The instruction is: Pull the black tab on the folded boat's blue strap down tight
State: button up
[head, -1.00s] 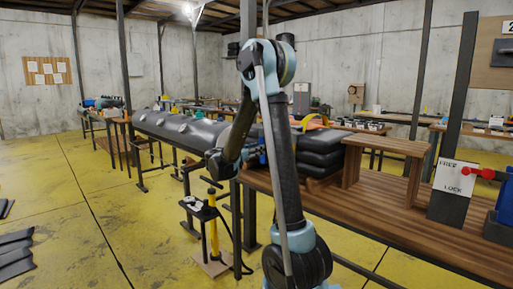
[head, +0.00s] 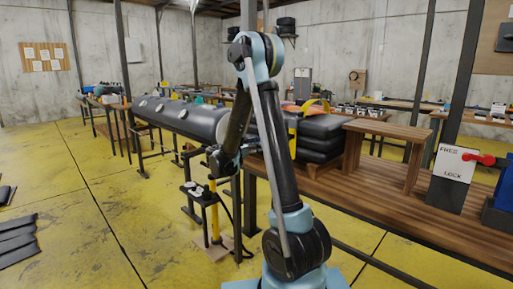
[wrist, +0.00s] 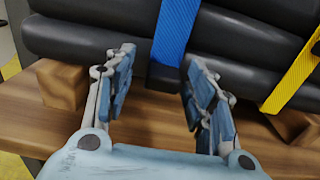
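The folded boat (wrist: 85,37) is a stack of thick dark rolls; it also shows in the head view (head: 322,142), partly behind my arm. The blue strap (wrist: 177,30) runs down its front face in the wrist view. The black tab (wrist: 164,78) hangs at the strap's lower end, near the bottom roll. My gripper (wrist: 157,75) is open, with one blue-padded finger left of the tab and the other right of it. I see no finger closed on the tab; whether either touches it I cannot tell. In the head view my arm hides most of the gripper.
A yellow strap (wrist: 293,77) crosses the boat to the right. Wooden blocks (wrist: 62,84) hold the boat above the wooden bench (wrist: 150,125). In the head view, a small wooden stand (head: 392,135) and a white lock sign (head: 455,165) stand right of the boat.

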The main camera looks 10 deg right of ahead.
jog(key=v, duration=1.2)
dwell(0.3)
jog(key=s+d+f+m+g+y, duration=0.2)
jog(key=s+d+m+g+y, duration=0.1)
jog(key=s+d+m, duration=0.4)
jog(key=s+d+f+m+g+y, duration=0.2)
jog(key=s+d+m+g+y, duration=0.15)
jog(key=s+d, duration=0.55)
jog(key=s+a+f+m+y, duration=0.2)
jog(key=s+f+m, duration=0.1)
jog(key=s, duration=0.4)
jog(key=s+a+f+m+g+y, duration=0.1)
jog(key=s+f+m+y, duration=0.2)
jog(key=s+m, duration=0.3)
jog(key=s+a+f+m+g+y, duration=0.1)
jog(key=s+a+f+m+y, duration=0.1)
jog(key=s+m, duration=0.3)
jog(key=s+f+y, duration=0.1)
jog(key=s, duration=0.2)
jog(key=shift+a, duration=0.35)
